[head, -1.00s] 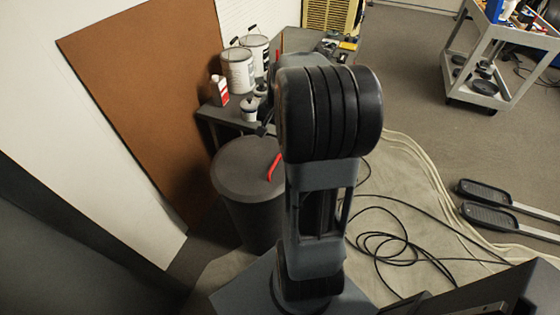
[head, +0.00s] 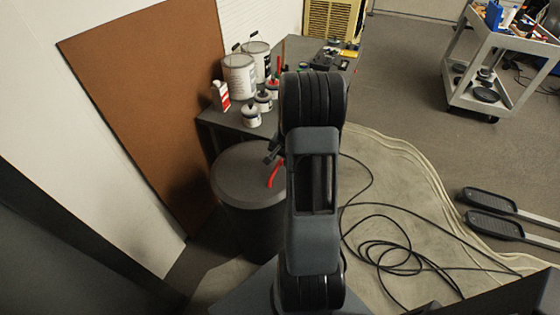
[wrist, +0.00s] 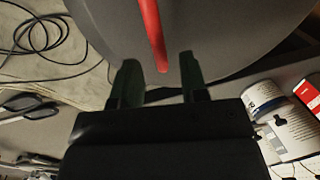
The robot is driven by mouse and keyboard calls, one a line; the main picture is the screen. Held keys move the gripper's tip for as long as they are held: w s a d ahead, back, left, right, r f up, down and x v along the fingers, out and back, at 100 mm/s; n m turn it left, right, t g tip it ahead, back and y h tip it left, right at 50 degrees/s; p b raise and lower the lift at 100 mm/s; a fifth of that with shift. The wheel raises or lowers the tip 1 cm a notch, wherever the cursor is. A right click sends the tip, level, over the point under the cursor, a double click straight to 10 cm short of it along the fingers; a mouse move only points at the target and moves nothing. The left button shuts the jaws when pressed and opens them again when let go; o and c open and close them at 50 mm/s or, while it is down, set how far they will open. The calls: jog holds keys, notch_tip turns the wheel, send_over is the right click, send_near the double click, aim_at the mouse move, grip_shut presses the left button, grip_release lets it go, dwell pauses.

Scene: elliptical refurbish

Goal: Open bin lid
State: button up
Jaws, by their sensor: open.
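The grey round bin (head: 250,225) stands on the floor left of my arm, with its flat lid (head: 240,170) on top. The lid carries a red handle (head: 274,173). My gripper (head: 273,153) is just above the lid at the handle's far end, partly hidden by my arm. In the wrist view my gripper (wrist: 157,75) is open, with one finger on each side of the red handle (wrist: 151,30). The handle's end lies between the fingertips. I cannot tell whether either finger touches it. The lid (wrist: 220,30) lies flat behind it and looks closed.
A dark table (head: 300,60) beyond the bin holds paint cans (head: 239,77), small pots and a red-white bottle (head: 220,96). A brown board (head: 145,95) leans on the wall at left. Black cable (head: 400,245) lies on the floor at right. A cart (head: 500,60) stands at far right.

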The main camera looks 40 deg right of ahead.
jog(key=shift+w+a+f, duration=0.1)
jog(key=shift+w+f, duration=0.05)
jog(key=shift+f, duration=0.55)
jog(key=shift+c, duration=0.5)
grip_shut()
